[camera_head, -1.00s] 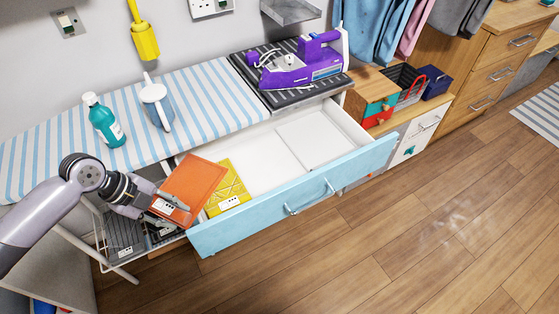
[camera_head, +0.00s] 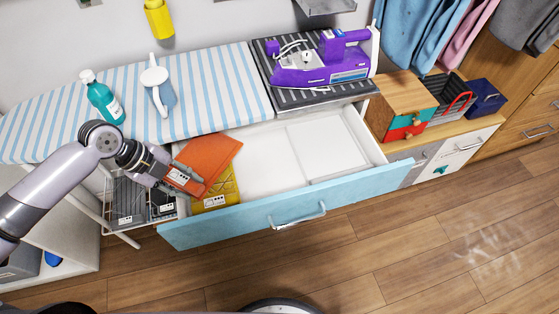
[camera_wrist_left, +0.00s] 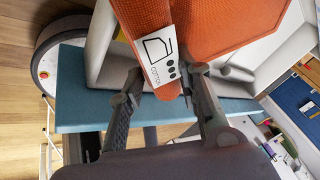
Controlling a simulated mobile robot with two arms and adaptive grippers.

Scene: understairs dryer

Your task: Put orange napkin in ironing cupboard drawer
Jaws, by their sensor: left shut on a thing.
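The orange napkin (camera_head: 208,158) is held at its left edge by my left gripper (camera_head: 172,174), over the left end of the open light-blue drawer (camera_head: 290,207). In the left wrist view the napkin (camera_wrist_left: 228,25) and its white label lie between the fingertips (camera_wrist_left: 163,85). A yellow napkin (camera_head: 222,194) lies in the drawer's left end, partly hidden under the orange one. I cannot tell whether the two touch. The drawer's white middle and right show a pale flat panel or item. My right gripper is not in view.
A wire rack (camera_head: 128,200) stands left of the drawer. The drawer's middle is free.

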